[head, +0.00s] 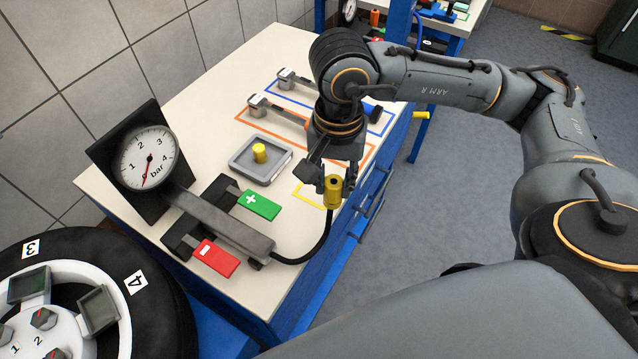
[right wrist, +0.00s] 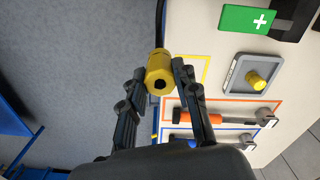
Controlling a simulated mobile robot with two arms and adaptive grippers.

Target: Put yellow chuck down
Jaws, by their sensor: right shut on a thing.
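The yellow chuck (head: 333,190) is on the end of a black hose (head: 318,248) and hangs near the right edge of the white table (head: 215,105). My right gripper (head: 334,180) is shut on it and points down. In the right wrist view the yellow chuck (right wrist: 159,72) sits between the two fingertips (right wrist: 160,76), with its dark round opening facing the camera. A yellow outlined rectangle (head: 305,199) on the tabletop is beside the chuck and partly hidden by the gripper. My left gripper is not in view.
A pressure gauge (head: 147,157) stands at the left with green plus (head: 260,204) and red minus (head: 217,258) pedals. A grey tray (head: 249,172) holds a yellow cap (head: 260,153). Tools lie in orange and blue outlines behind my gripper. A wheel (head: 80,300) is at lower left.

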